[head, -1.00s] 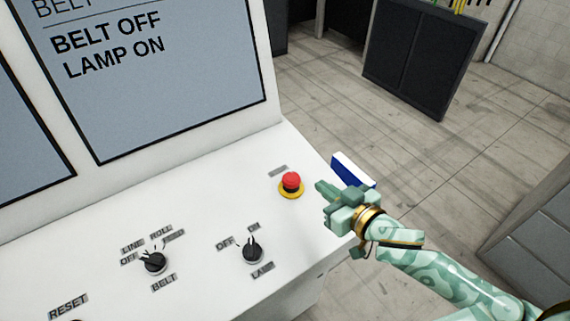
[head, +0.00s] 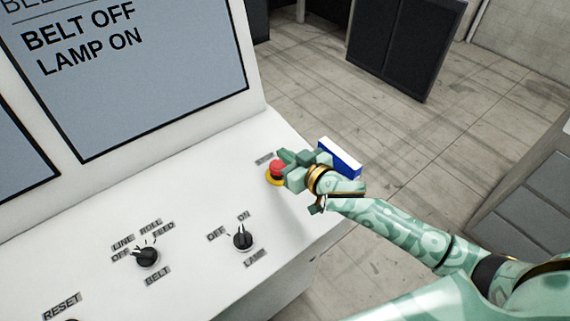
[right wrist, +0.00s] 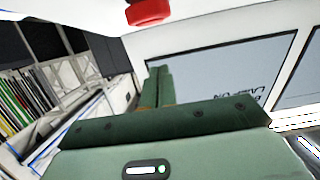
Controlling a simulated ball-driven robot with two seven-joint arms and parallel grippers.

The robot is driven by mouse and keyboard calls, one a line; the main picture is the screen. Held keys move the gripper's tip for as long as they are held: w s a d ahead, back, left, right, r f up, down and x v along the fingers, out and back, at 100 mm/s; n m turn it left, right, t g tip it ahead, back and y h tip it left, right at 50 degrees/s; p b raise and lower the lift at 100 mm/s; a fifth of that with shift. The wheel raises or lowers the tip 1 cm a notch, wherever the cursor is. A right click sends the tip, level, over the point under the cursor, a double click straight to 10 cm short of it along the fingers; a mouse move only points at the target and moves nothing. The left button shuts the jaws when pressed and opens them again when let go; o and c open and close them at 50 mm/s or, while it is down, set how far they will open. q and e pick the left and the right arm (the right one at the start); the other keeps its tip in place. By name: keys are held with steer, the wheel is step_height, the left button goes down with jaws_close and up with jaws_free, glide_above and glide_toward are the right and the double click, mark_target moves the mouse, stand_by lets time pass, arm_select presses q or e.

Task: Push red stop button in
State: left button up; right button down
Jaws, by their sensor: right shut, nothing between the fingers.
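The red stop button (head: 277,168) sits on a yellow base ring on the white console top, near its right end. In the right wrist view the red button (right wrist: 149,11) shows at the top edge, partly cut off. My right gripper (head: 283,157) is shut and empty, with its fingertips at the button's upper right side, overlapping it in the head view. I cannot tell whether they touch it. In the right wrist view the shut fingers (right wrist: 158,85) point toward the console screen. My left gripper is not in view.
The lamp knob (head: 243,240) and the belt knob (head: 147,257) stand on the console, left of and nearer than the button. The console screen (head: 130,75) reads BELT OFF, LAMP ON. A blue and white box (head: 340,158) shows just beyond my right gripper.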

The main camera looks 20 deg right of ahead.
mark_target(278, 166)
steer(key=shift+w+a+f+b, duration=0.15)
steer(key=shift+f+b, duration=0.1)
steer(key=shift+f, duration=0.8)
steer(key=shift+w+d+f+b, duration=0.1)
steer(key=shift+f+b, duration=0.1)
steer(key=shift+f, duration=0.85)
steer(key=shift+f, duration=0.1)
